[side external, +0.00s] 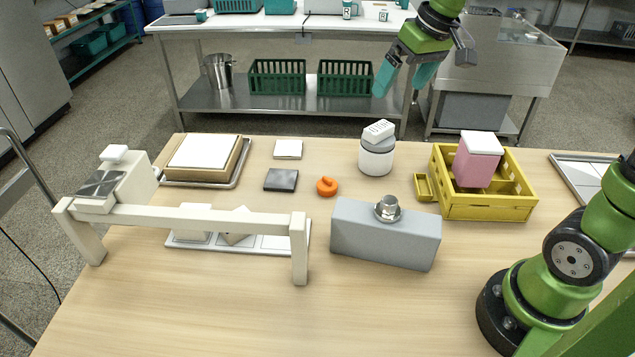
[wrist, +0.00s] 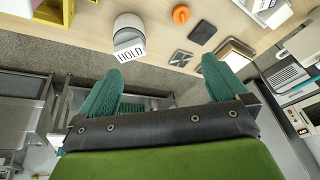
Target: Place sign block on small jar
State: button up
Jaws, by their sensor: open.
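The small jar (side external: 376,160) is white with a grey lid and stands upright on the table. It also shows in the wrist view (wrist: 128,22). The sign block (side external: 379,130) is small and white with dark lettering. It sits on top of the jar's lid, looking slightly tilted. In the wrist view the sign block (wrist: 130,51) reads "HOLD". My gripper (side external: 401,88) is open and empty, raised above and behind the jar, clear of the block. Its two teal fingers (wrist: 160,72) stand wide apart in the wrist view.
A yellow crate (side external: 490,208) holding a pink container (side external: 476,165) stands right of the jar. A grey box with a bolt (side external: 385,240) is in front. An orange piece (side external: 327,187) and dark square (side external: 281,180) lie to the left. A cream frame (side external: 190,217) spans the left front.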

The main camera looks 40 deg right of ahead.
jog(key=s+a+f+m+t, duration=0.1)
jog(key=s+a, duration=0.3)
jog(key=s, duration=0.2)
jog(key=s+a+f+m+t+y, duration=0.1)
jog(key=s+a+f+t, duration=0.1)
jog(key=s+a, duration=0.2)
jog(key=s, duration=0.3)
jog(key=shift+s+m, duration=0.3)
dwell(0.4)
